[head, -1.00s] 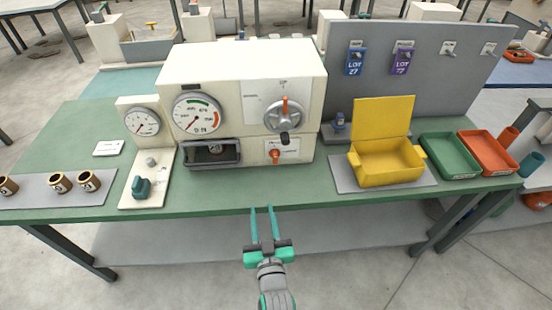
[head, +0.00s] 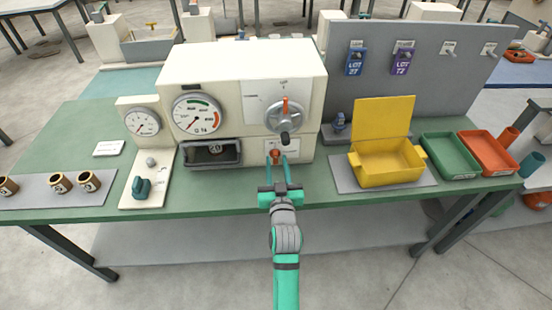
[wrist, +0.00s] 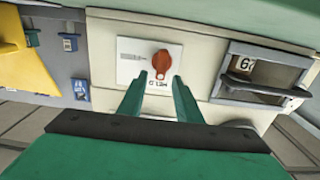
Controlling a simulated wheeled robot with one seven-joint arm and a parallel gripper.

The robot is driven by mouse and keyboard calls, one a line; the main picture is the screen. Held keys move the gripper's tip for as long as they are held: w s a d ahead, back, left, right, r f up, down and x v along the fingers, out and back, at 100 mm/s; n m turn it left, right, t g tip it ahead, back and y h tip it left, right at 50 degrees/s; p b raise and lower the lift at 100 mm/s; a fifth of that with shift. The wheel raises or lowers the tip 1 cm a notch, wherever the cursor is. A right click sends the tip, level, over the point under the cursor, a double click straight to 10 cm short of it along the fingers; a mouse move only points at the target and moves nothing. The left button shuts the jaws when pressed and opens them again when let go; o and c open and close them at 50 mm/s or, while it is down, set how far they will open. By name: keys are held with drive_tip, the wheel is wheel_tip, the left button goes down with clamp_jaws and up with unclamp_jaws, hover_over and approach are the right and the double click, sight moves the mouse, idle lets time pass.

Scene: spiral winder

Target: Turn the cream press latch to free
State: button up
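The cream press (head: 245,60) stands on the green table. Its latch is a small orange-red knob (head: 275,153) on a white label plate, low on the right of the front face. In the wrist view the latch (wrist: 161,62) is upright, with a narrow pointed grip, and printing on the plate is partly covered. My gripper (head: 276,162) is open, its two teal fingers pointing at the latch. In the wrist view the fingertips (wrist: 160,76) lie left and right of the latch's lower part, with gaps. I cannot tell whether they reach around it or stop just short.
A handwheel (head: 284,115) with an orange pointer and dark knob sits directly above the latch. A dark-framed window (head: 212,163) is to the left. A yellow open box (head: 385,165) stands to the right. The table front before the press is clear apart from my arm.

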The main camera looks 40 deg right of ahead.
sight(275, 157)
drive_tip(key=shift+x, duration=1.35)
clamp_jaws()
